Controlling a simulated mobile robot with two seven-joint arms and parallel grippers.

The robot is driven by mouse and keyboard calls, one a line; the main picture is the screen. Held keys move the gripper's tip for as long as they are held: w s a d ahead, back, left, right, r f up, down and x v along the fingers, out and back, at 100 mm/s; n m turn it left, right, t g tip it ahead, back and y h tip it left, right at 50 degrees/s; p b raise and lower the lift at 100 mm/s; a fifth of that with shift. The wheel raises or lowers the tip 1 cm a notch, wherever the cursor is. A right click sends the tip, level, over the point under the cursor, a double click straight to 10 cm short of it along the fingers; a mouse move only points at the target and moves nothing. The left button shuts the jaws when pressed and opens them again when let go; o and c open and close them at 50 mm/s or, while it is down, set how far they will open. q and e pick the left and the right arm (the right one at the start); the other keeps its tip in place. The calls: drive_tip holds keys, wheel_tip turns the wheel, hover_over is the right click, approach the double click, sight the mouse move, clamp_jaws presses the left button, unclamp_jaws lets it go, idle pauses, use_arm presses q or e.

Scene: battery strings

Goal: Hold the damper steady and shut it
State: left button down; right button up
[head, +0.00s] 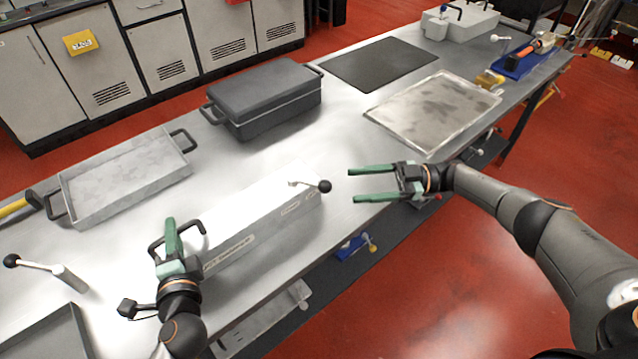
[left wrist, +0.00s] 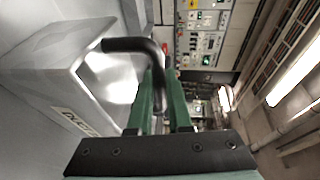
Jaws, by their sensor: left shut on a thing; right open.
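The damper (head: 262,214) is a long pale grey box with lettering on its side, lying on the metal table. Its near left end has a black bar handle (head: 154,247). My left gripper (head: 170,230) is shut on that handle. The left wrist view shows the handle (left wrist: 128,44) running between the green fingers (left wrist: 160,95), with the box (left wrist: 62,75) beside it. A short lever with a black ball knob (head: 325,186) sits on top of the damper's far right end. My right gripper (head: 356,185) is open and empty, just right of the knob and apart from it.
A lidded dark grey case (head: 265,98) stands behind the damper. A shallow grey tray (head: 125,176) lies behind left. Another ball-ended lever (head: 40,266) stands at far left. A worn metal sheet (head: 432,110) and a dark mat (head: 378,64) lie further back.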

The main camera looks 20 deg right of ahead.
sight(310, 183)
drive_tip(key=shift+d, duration=0.35)
drive_tip(key=shift+c, duration=0.3)
drive_tip(key=shift+s+a+f, duration=0.1)
drive_tip(key=shift+s+f, duration=0.05)
drive_tip(key=shift+c, duration=0.8)
drive_tip(key=s+a+f+n+t, duration=0.1)
drive_tip(key=s+a+f+t, duration=0.1)
drive_tip(key=s+a+f, duration=0.1)
drive_tip(key=shift+s+a+f, duration=0.15)
drive_tip(key=shift+a+f, duration=0.1)
drive_tip(key=shift+a, duration=0.05)
drive_tip(key=c, duration=0.6)
drive_tip(key=s+t, duration=0.1)
drive_tip(key=s+a, duration=0.1)
drive_tip(key=s+n+t, duration=0.1)
drive_tip(key=shift+a+f+t+h, duration=0.3)
drive_tip(key=shift+a+f, duration=0.1)
clamp_jaws()
drive_tip(key=s+d+r+n+t+h, duration=0.2)
drive_tip(key=s+r+n+t+h, duration=0.2)
drive_tip(key=s+r+t+h, duration=0.15)
drive_tip(key=w+d+x, duration=0.1)
drive_tip(key=d+x, duration=0.1)
drive_tip(key=x, duration=0.8)
drive_tip(key=shift+w+a+g, duration=0.2)
drive_tip(key=shift+w+g, duration=0.15)
drive_tip(key=shift+w, duration=0.15)
